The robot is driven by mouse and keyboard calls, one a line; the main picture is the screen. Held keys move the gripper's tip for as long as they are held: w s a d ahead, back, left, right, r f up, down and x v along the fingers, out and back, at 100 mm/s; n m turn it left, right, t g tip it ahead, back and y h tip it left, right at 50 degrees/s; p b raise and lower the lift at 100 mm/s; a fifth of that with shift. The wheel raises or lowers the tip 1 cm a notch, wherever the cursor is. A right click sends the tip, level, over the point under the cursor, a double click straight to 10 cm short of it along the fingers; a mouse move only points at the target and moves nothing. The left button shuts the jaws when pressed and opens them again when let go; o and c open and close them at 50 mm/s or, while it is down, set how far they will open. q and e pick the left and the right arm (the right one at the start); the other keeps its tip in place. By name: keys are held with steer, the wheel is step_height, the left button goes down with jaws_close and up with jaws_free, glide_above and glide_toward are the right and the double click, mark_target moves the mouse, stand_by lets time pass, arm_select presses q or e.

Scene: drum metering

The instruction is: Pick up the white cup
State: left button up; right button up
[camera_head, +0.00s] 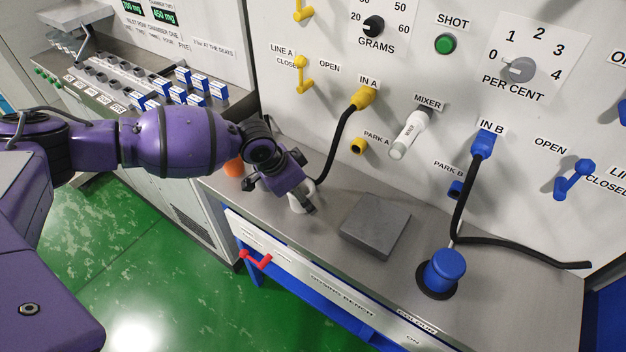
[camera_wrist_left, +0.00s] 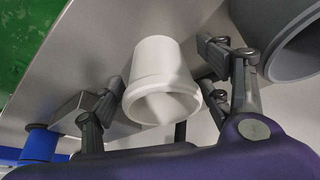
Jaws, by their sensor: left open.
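The white cup (camera_head: 297,203) stands on the metal bench in the head view, partly hidden by my left gripper (camera_head: 302,196). In the left wrist view the white cup (camera_wrist_left: 157,75) sits between the two spread fingers of my left gripper (camera_wrist_left: 165,85). A finger is on each side of it, and the gripper is open. I cannot tell whether either finger touches the cup. My right gripper is not in view.
A grey slab (camera_head: 375,226) and a blue knob (camera_head: 445,268) are on the bench to the right. An orange object (camera_head: 234,167) is just left of the gripper. A grey round object (camera_wrist_left: 285,35) is close beside the right finger in the wrist view.

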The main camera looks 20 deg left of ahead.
arm_select(q)
steer(key=c, duration=1.3)
steer(key=shift+r, duration=0.1)
steer(key=shift+c, duration=0.2)
